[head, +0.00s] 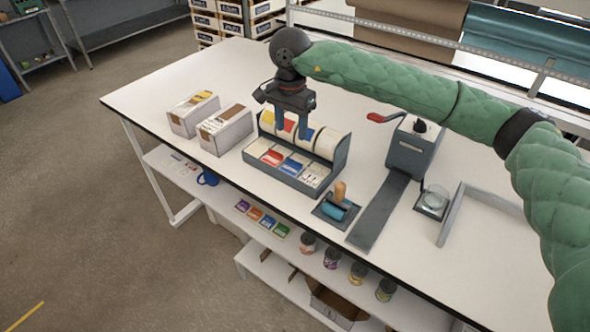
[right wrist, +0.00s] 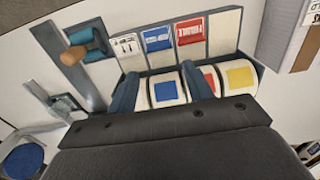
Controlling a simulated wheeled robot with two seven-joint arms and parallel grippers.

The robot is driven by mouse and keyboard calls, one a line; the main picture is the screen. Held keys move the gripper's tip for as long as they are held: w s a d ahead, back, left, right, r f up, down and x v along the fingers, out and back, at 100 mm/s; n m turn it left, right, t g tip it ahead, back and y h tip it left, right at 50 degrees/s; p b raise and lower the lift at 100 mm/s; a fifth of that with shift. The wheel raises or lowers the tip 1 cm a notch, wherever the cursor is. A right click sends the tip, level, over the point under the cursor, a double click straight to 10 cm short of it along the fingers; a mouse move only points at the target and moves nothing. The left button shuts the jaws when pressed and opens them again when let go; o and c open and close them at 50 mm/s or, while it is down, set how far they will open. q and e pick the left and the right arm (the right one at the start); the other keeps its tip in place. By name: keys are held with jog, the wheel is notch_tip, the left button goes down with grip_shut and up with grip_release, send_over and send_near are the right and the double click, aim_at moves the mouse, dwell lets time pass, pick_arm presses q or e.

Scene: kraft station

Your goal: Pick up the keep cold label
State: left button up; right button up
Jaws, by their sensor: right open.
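A grey label dispenser (head: 322,178) stands on the white bench, with rolls at the back and flat labels on its sloped front. The blue label (head: 291,164), probably the keep cold one, lies between a red label (head: 272,157) and a white marked label (head: 314,174). In the right wrist view the blue label (right wrist: 158,38) is just beyond my fingertips; its print is too small to read. My right gripper (head: 291,133) is open and empty over the rolls, pointing down. In the wrist view its fingers (right wrist: 159,76) appear either side of the blue-marked roll (right wrist: 166,91).
Two boxes (head: 226,131) stand left of the dispenser. A blue roller with a wooden handle (head: 339,199) lies on a pad to its right. Jars sit on the lower shelf.

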aim_at(294, 165)
pick_arm(q)
notch_tip(294, 165, up, 7)
jog(key=w+d+b, duration=0.2)
jog(key=w, duration=0.1)
pick_arm(e)
jog(key=shift+w+d+f+p, duration=0.1)
jog(key=shift+w+f+p, duration=0.1)
jog(key=shift+f, duration=1.3)
jog(key=shift+w+d+f+p, duration=0.1)
jog(key=shift+f+p, duration=0.1)
jog(key=shift+f, duration=1.25)
jog(key=shift+s+f+p, duration=0.1)
jog(key=shift+f+p, duration=0.1)
jog(key=shift+p, duration=0.1)
jog(key=f+p, duration=0.2)
jog(key=f, duration=0.1)
jog(key=shift+d+f, duration=0.15)
jog(key=shift+d, duration=0.05)
jog(key=shift+f+p, duration=0.5)
jog(key=shift+f, duration=0.25)
pick_arm(q)
jog(key=s+a+f, duration=0.2)
jog(key=a+f, duration=0.1)
jog(key=f, duration=0.7)
jog(key=shift+s+a+f, duration=0.2)
jog(key=shift+s+f, duration=0.2)
pick_arm(e)
jog(key=shift+c, duration=0.2)
jog(key=c, duration=0.7)
